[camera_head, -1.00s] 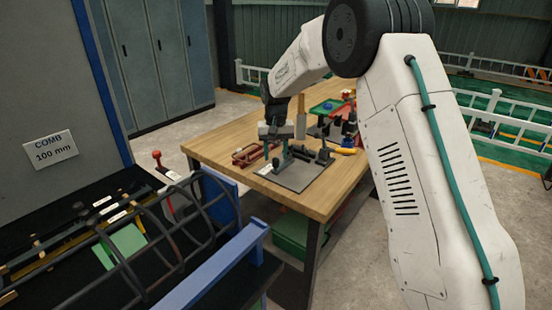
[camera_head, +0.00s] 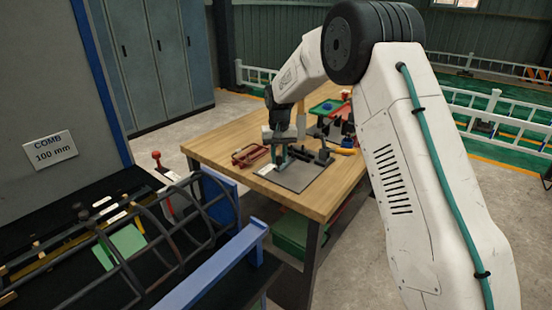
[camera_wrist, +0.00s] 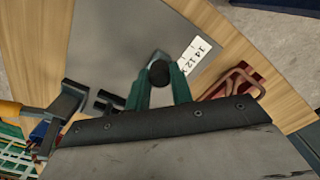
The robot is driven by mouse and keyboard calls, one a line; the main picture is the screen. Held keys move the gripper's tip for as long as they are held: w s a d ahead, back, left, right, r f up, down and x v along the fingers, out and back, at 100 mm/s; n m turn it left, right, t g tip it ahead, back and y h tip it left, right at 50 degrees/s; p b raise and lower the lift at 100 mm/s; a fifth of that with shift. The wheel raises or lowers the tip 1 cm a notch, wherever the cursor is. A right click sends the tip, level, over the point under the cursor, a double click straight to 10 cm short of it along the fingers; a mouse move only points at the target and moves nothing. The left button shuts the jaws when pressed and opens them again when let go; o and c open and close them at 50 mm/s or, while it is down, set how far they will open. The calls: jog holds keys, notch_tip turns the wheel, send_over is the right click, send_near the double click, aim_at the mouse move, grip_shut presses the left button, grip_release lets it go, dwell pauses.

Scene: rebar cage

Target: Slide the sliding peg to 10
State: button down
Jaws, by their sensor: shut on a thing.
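The sliding peg shows in the wrist view as a dark round knob (camera_wrist: 158,73) between my green fingertips, with a small grey piece behind it. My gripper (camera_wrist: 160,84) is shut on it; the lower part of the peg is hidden. It stands over a grey plate (camera_wrist: 110,40) on the wooden table. A white scale label (camera_wrist: 194,54) lies on the plate beside the peg, with 14 and 12 readable; a mark for 10 is not readable. In the head view my gripper (camera_head: 279,158) reaches down to the plate (camera_head: 305,176).
A red frame-like tool (camera_head: 249,155) lies left of the plate. A dark clamp-like tool (camera_wrist: 66,103) and a yellow-handled tool (camera_head: 345,151) lie on the other side. The table's front left is clear.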

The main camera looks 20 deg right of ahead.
jog(key=shift+w+d+r, duration=0.1)
jog(key=shift+w+d, duration=0.05)
jog(key=c, duration=1.2)
grip_release()
jog(key=shift+d, duration=0.2)
jog(key=shift+a, duration=0.1)
jog(key=shift+a+r, duration=0.1)
notch_tip(320, 180, up, 8)
jog(key=shift+f, duration=0.25)
